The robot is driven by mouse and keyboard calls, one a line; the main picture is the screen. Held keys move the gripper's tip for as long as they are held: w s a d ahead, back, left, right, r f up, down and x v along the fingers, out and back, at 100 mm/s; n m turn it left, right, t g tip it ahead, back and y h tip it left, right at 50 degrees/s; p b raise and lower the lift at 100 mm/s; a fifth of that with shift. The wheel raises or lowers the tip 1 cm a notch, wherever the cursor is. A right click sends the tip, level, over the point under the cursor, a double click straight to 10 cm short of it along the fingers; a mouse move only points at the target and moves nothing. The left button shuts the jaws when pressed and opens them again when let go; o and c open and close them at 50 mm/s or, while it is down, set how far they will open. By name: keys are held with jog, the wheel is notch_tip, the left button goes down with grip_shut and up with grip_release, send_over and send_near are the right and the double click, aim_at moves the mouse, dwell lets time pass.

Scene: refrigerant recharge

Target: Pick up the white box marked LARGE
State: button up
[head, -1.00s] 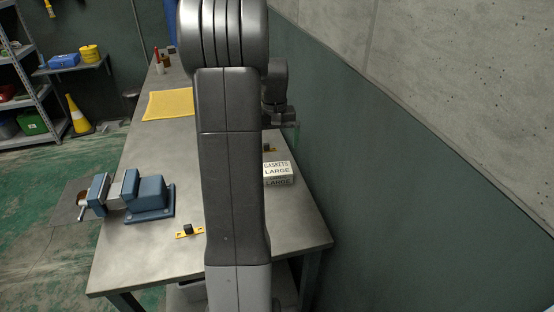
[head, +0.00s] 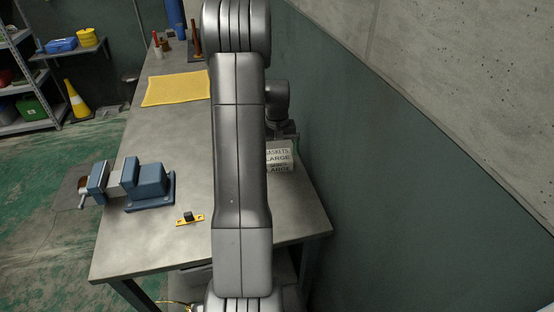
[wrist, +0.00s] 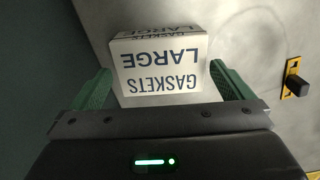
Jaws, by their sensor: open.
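The white box (head: 279,158) marked GASKETS LARGE sits on the metal workbench near its right edge, by the wall. In the head view my arm hides its left part. In the wrist view the white box (wrist: 160,62) shows its lettering upside down, just beyond my gripper (wrist: 165,84). The two green fingers are apart, one on each side of the near end of the box. I cannot tell whether either finger touches it.
A blue vise (head: 148,185) stands at the bench's left edge. A yellow cloth (head: 175,89) lies farther back. The green wall is close on the right.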

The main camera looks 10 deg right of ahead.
aim_at(277, 155)
jog(key=shift+f, duration=1.6)
jog(key=c, duration=0.7)
jog(key=shift+c, duration=0.2)
